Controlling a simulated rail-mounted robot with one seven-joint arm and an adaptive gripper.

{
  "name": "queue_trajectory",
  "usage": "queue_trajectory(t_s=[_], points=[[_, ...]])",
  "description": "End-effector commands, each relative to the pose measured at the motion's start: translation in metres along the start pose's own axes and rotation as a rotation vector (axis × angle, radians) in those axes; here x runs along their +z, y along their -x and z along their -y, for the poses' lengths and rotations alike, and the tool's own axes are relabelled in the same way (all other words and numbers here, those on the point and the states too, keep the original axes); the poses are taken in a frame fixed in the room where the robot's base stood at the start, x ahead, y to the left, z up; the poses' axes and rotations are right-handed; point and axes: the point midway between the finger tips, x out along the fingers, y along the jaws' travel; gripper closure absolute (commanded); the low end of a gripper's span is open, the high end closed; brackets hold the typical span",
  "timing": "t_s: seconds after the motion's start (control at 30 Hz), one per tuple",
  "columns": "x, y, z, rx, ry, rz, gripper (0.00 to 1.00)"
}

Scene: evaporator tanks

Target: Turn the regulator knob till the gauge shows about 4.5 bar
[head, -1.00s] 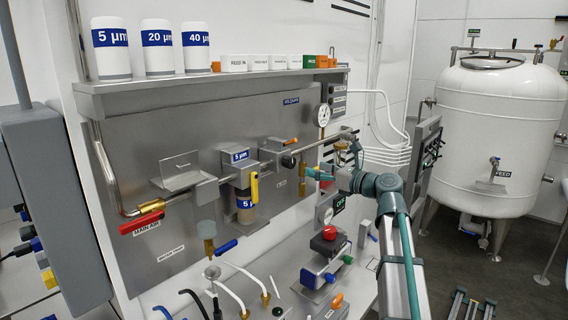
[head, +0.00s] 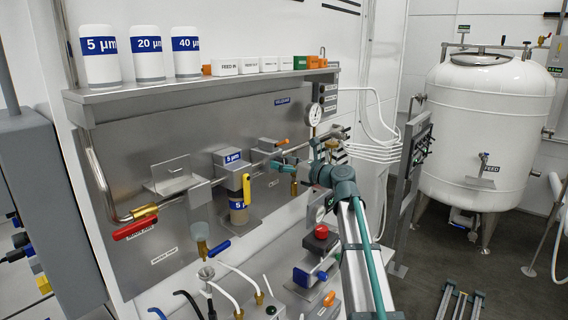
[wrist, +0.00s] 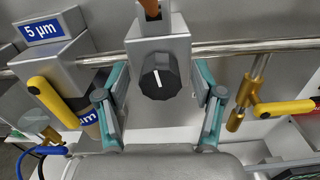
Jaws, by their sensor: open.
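The regulator knob (wrist: 158,76) is a black faceted knob with a white pointer line, on a grey block in the pipe run. Its line points nearly straight up in the wrist view. My gripper (wrist: 161,90) is open, with one teal finger on each side of the knob and a visible gap on both sides. In the head view my gripper (head: 288,164) is at the regulator block and hides most of the knob. The round white pressure gauge (head: 314,113) stands above and right of the regulator; its needle is too small to read.
A filter block labelled 5 µm (wrist: 45,30) with a yellow lever (wrist: 52,103) is left of the regulator. A brass valve with a yellow handle (wrist: 284,108) is close on the right. A steel pipe (wrist: 245,48) runs behind. A red-handled valve (head: 135,228) is far left.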

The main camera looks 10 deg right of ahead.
Motion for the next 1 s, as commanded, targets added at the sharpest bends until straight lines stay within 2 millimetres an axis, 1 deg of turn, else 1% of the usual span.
queue_trajectory(t_s=[0.1,0.13,0.37,0.4,0.47,0.5,0.77,1.0], points=[[-0.0002,0.0003,0.0001,0.0,0.0,0.0,0.32],[-0.0002,0.0003,0.0001,0.0,0.0,0.0,0.35],[-0.0002,0.0005,0.0001,0.0,0.0,0.0,0.74],[-0.0002,0.0005,0.0001,0.0,0.0,0.0,0.8],[-0.0001,0.0005,0.0001,0.0,0.0,0.0,0.9],[-0.0001,0.0005,0.0001,0.0,0.0,0.0,0.92],[-0.001,0.0004,0.0001,0.0,0.031,0.0,0.92],[-0.0028,0.0002,0.0,0.001,0.15,0.0,0.92]])
